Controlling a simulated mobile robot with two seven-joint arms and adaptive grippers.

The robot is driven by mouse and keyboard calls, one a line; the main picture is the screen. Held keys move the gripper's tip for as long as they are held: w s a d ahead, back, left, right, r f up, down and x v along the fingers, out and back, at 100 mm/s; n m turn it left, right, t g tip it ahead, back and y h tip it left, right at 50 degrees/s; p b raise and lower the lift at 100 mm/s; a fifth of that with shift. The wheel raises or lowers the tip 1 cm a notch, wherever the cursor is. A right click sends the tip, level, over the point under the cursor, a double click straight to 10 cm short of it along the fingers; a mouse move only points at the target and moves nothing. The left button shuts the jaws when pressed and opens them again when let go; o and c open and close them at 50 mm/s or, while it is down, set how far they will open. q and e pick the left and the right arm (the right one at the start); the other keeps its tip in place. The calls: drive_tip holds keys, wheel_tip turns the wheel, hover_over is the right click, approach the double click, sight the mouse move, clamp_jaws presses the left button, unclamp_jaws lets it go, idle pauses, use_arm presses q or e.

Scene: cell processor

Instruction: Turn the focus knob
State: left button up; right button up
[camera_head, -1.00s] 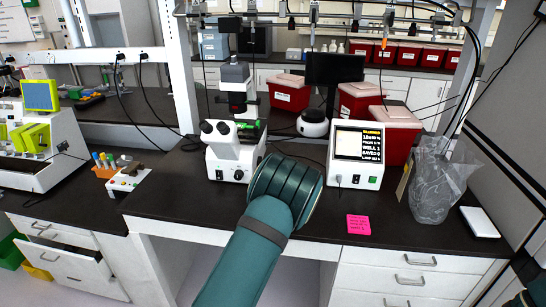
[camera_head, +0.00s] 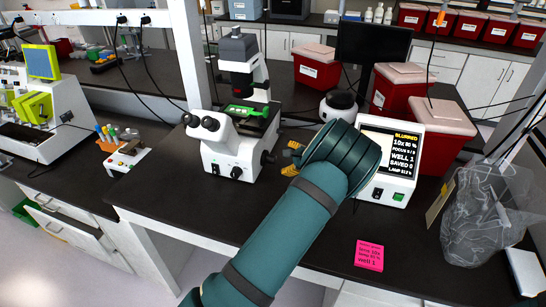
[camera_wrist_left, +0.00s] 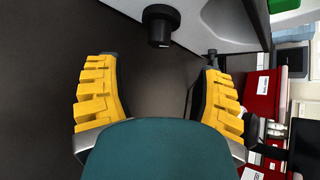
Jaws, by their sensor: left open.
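The white microscope (camera_head: 228,155) stands on the black bench. The focus knob (camera_head: 267,158), a black knob, sticks out of its right side, low down. In the left wrist view the knob (camera_wrist_left: 160,25) is at the top, centred between the fingers and beyond their tips. My left gripper (camera_head: 291,158) has yellow ridged fingers and is just right of the knob, apart from it. In the left wrist view it (camera_wrist_left: 160,58) is open and empty. My wrist partly hides the fingers in the head view. My right gripper is not in view.
A white display unit (camera_head: 390,165) reading "BLURRED" stands right of my wrist. A pink note (camera_head: 369,255) lies on the bench in front. Red bins (camera_head: 403,90) and a dark monitor (camera_head: 372,52) stand behind. A clear bag (camera_head: 490,215) is at the right.

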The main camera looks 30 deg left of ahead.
sight(273, 159)
use_arm(q)
drive_tip(key=x, duration=1.2)
drive_tip(key=shift+w+a+f+p, duration=0.1)
drive_tip(key=shift+a+p, duration=0.1)
drive_tip(key=shift+p, duration=0.15)
clamp_jaws()
